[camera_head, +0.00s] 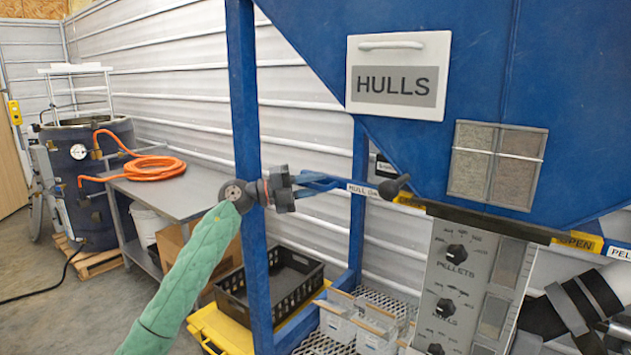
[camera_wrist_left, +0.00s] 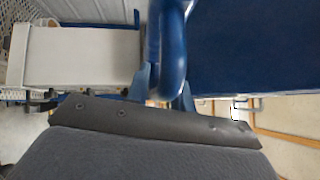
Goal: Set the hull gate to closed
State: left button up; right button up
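The hull gate bar (camera_head: 362,190), with a white label partly reading "HULL GA", sticks out left from under the blue hopper (camera_head: 440,75). Its blue loop handle (camera_head: 318,183) is at the left end and also shows in the left wrist view (camera_wrist_left: 172,45). My left gripper (camera_head: 297,187) is at this handle; in the wrist view its fingertips lie close on both sides of the blue bar and appear shut on it. A dark ball knob (camera_head: 397,186) partly hides a yellow marker (camera_head: 411,200) where the bar meets the hopper. My right gripper is not in view.
A control panel (camera_head: 466,285) hangs under the hopper, near a yellow "OPEN" marker (camera_head: 578,240). Below are a black crate (camera_head: 268,285) and small bins (camera_head: 358,322). A grey table (camera_head: 185,195) carries an orange hose (camera_head: 155,168).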

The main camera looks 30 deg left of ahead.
aim_at(362, 188)
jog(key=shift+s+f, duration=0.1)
pick_arm(q)
jog(key=shift+c, duration=0.2)
